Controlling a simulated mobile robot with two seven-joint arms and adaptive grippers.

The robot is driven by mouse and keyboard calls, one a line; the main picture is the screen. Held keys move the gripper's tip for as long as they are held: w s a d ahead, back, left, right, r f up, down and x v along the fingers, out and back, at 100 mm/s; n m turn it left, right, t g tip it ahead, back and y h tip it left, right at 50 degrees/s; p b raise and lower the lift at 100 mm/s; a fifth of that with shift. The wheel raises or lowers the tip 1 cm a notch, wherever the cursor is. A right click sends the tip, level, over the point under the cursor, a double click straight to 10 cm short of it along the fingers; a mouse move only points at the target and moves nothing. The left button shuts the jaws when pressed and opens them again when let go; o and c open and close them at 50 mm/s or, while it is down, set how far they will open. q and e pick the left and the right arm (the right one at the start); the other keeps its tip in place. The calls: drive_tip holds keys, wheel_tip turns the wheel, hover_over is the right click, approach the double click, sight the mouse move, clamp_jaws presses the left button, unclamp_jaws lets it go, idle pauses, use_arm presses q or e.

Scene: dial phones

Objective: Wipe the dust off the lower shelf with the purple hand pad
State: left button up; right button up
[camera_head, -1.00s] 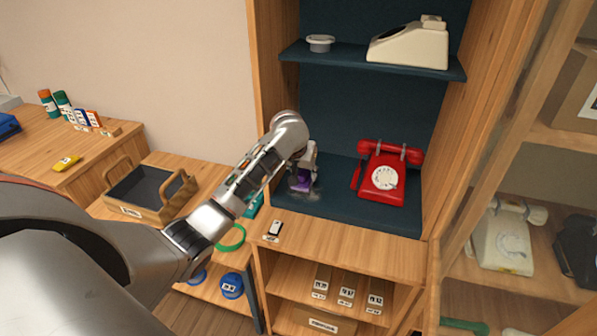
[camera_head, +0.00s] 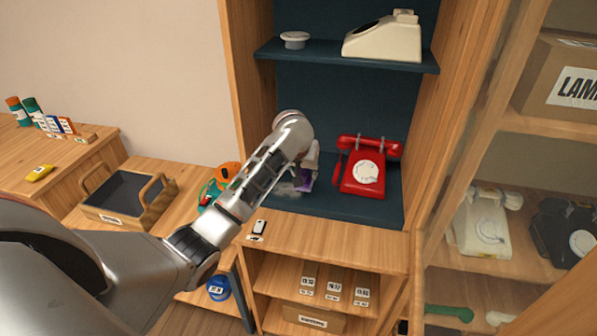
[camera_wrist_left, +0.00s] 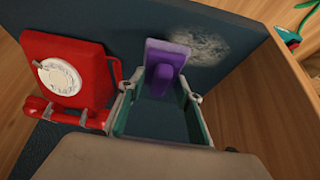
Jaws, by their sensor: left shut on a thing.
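My left gripper (camera_head: 308,177) reaches into the cabinet over the dark blue lower shelf (camera_head: 345,208). It is shut on the purple hand pad (camera_head: 304,186), which also shows between the fingers in the left wrist view (camera_wrist_left: 165,68). The pad is at the shelf surface; exact contact is hard to tell. A pale grey dust patch (camera_wrist_left: 200,48) lies on the shelf beside the pad in the wrist view. In the head view the dust (camera_head: 287,188) shows left of the pad, partly behind my arm. My right gripper is not in view.
A red dial phone (camera_head: 366,168) stands on the lower shelf, close to the right of my gripper. The upper shelf (camera_head: 335,56) above holds a cream phone (camera_head: 385,38) and a small white dish (camera_head: 295,39). Wooden cabinet walls bound both sides.

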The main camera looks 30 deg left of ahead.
use_arm(q)
drive_tip(key=shift+a+r, duration=0.1)
drive_tip(key=shift+s+a+r, duration=0.1)
drive_tip(key=shift+s+a, duration=0.15)
drive_tip(key=shift+a, duration=0.75)
drive_tip(key=shift+s+a, duration=0.3)
drive_tip(key=shift+a, duration=0.75)
drive_tip(key=shift+s+a+r, duration=0.1)
drive_tip(key=shift+s+a, duration=0.15)
drive_tip(key=shift+a, duration=0.75)
drive_tip(key=shift+s+a, duration=0.2)
drive_tip(key=shift+a, duration=0.7)
drive_tip(key=shift+s+a+r, duration=0.1)
drive_tip(key=shift+s+a, duration=0.05)
drive_tip(key=shift+a, duration=0.5)
drive_tip(key=shift+s+a+r, duration=0.1)
drive_tip(key=shift+s+a, duration=0.05)
drive_tip(key=shift+a, duration=0.5)
